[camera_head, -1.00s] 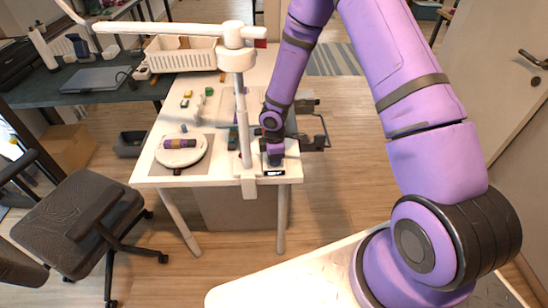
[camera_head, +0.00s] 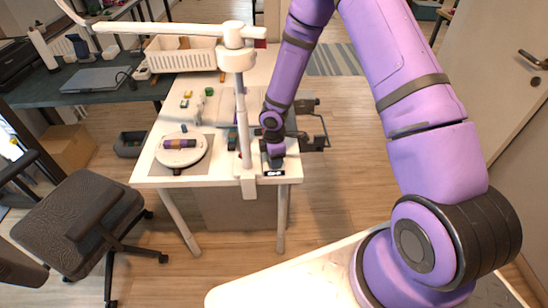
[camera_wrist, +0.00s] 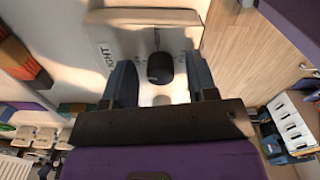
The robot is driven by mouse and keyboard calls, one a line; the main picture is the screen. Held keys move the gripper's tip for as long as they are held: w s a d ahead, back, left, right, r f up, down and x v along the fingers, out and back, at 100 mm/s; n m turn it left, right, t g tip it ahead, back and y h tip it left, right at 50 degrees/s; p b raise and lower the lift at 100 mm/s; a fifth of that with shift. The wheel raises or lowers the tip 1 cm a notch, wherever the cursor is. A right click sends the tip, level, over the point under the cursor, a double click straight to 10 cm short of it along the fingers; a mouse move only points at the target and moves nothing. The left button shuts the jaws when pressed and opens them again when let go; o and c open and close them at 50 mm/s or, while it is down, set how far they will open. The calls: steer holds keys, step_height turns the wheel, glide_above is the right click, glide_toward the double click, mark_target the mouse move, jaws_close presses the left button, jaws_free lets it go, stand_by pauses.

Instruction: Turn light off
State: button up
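A white lamp (camera_head: 237,60) stands on a post at the table's front edge, with a long arm reaching left; I cannot tell whether it is lit. A white switch box marked with "LIGHT"-like lettering (camera_wrist: 104,52) fills the upper middle of the wrist view. A dark round knob or toggle (camera_wrist: 160,68) sits on it. My gripper (camera_wrist: 162,84) is open, one finger on each side of the knob, with gaps visible. In the head view my gripper (camera_head: 275,158) points down at the table's front right corner, beside a small dark label (camera_head: 274,173), and hides the knob.
A white round plate (camera_head: 181,158) with a purple and yellow piece lies left of the lamp post. A white basket (camera_head: 182,54) stands at the back left. Dark brackets (camera_head: 318,143) stick out past the table's right edge. A chair (camera_head: 80,215) stands at the left.

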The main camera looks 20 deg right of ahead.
step_height(320, 180, up, 11)
stand_by(0.7)
steer(key=shift+f, duration=0.15)
